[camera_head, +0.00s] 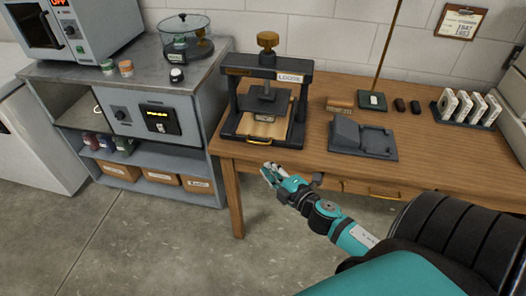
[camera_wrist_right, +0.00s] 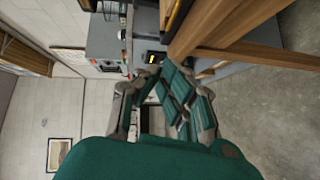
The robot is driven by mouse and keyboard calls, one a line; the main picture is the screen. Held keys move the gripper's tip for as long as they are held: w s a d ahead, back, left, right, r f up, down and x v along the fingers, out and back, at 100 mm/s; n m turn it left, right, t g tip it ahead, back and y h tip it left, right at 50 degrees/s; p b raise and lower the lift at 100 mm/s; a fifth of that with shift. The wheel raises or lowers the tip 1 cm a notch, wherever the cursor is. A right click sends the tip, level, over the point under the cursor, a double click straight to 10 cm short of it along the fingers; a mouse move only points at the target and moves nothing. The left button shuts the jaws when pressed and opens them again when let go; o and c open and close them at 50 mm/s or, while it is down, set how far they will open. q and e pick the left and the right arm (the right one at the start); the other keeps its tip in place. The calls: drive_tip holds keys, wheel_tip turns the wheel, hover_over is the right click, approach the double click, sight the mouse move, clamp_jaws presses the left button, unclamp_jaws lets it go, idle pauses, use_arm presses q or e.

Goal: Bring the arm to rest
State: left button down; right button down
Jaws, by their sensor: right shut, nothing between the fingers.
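My right arm comes in from the lower right in the head view. Its teal and grey gripper (camera_head: 270,173) is in front of the wooden table's front edge, below the press, and touches nothing that I can see. In the right wrist view the gripper (camera_wrist_right: 160,75) has its fingers together with nothing between them. The wooden table (camera_head: 226,185) stands just beyond it; its leg and edge show large in the wrist view (camera_wrist_right: 205,25). My left gripper does not show in either view.
A black press (camera_head: 232,100) labelled LOOSE stands on the table's left part. A dark grey stand (camera_head: 362,138) and a rack of pale cards (camera_head: 466,108) are to its right. A grey cabinet (camera_head: 190,150) stands left of the table. The floor (camera_head: 150,245) in front is clear.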

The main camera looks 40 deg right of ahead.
drive_tip(key=s+a+f+m+g, duration=0.1)
drive_tip(key=s+f+m+g, duration=0.3)
drive_tip(key=f, duration=0.7)
drive_tip(key=s+f+m+g, duration=0.1)
drive_tip(key=s+f, duration=0.4)
drive_tip(key=f, duration=0.5)
drive_tip(key=s+a+f+m+g, duration=0.1)
drive_tip(key=s+f+m+g, duration=0.3)
drive_tip(key=f, duration=0.7)
drive_tip(key=s+a+f+m+g, duration=0.1)
drive_tip(key=s+a+f+g, duration=0.1)
drive_tip(key=s+f, duration=0.3)
drive_tip(key=s+a+f+m+g, duration=0.2)
drive_tip(key=s+a+f, duration=0.2)
drive_tip(key=s, duration=0.8)
drive_tip(key=s+a+f+m+g, duration=0.1)
drive_tip(key=s+a+f+g, duration=0.1)
drive_tip(key=s+a+f, duration=0.2)
drive_tip(key=s+f, duration=0.2)
drive_tip(key=s, duration=0.2)
drive_tip(key=shift+s+y, duration=0.3)
drive_tip(key=shift+s, duration=0.1)
